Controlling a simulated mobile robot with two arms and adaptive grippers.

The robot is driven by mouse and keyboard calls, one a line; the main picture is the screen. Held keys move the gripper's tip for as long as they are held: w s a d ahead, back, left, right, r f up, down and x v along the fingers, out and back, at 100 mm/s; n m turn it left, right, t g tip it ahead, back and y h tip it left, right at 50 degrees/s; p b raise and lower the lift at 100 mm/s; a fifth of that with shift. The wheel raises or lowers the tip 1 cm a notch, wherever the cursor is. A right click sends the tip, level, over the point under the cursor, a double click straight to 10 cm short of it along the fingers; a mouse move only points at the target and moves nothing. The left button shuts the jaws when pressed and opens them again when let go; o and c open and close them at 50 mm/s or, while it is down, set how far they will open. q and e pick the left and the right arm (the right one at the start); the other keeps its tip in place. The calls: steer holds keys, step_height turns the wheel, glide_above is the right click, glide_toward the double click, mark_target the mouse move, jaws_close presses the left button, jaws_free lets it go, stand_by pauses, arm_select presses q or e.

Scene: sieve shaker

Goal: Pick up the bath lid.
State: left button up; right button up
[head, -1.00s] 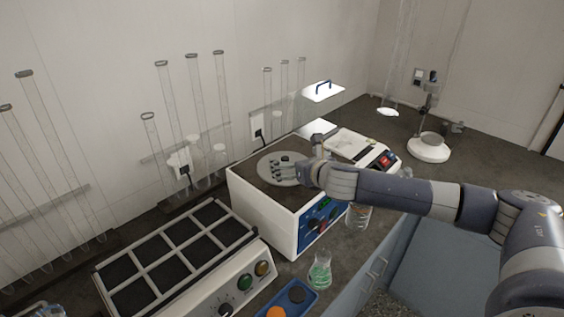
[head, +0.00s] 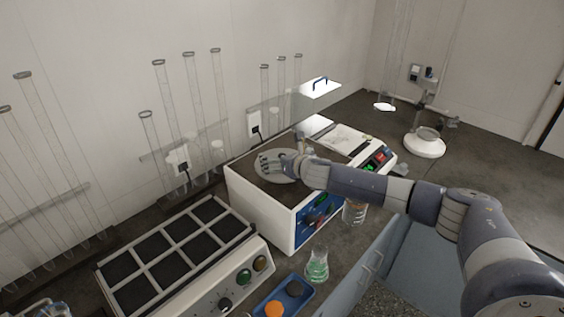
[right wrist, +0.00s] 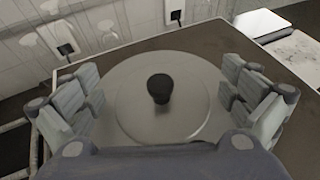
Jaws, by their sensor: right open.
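The bath lid (right wrist: 130,92) is a round grey metal disc with a black knob (right wrist: 160,88) in its middle. It lies on the brown top of a white, blue-fronted box-shaped bath (head: 280,207). In the head view the lid (head: 268,177) is partly hidden by my right gripper (head: 272,164). In the right wrist view my right gripper (right wrist: 165,98) is open, with its fingers on either side of the knob and over the lid. Nothing is held between them. Whether the fingers touch the lid cannot be told. My left gripper is not in view.
A shaker with a gridded top (head: 178,258) stands at the left. A green flask (head: 317,268) and a blue tray (head: 284,303) are in front. A white device (head: 352,142) is behind the bath. Tall glass tubes line the wall.

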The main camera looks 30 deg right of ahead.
steer(key=c, duration=0.9)
steer(key=shift+r, duration=0.1)
steer(key=shift+c, duration=0.2)
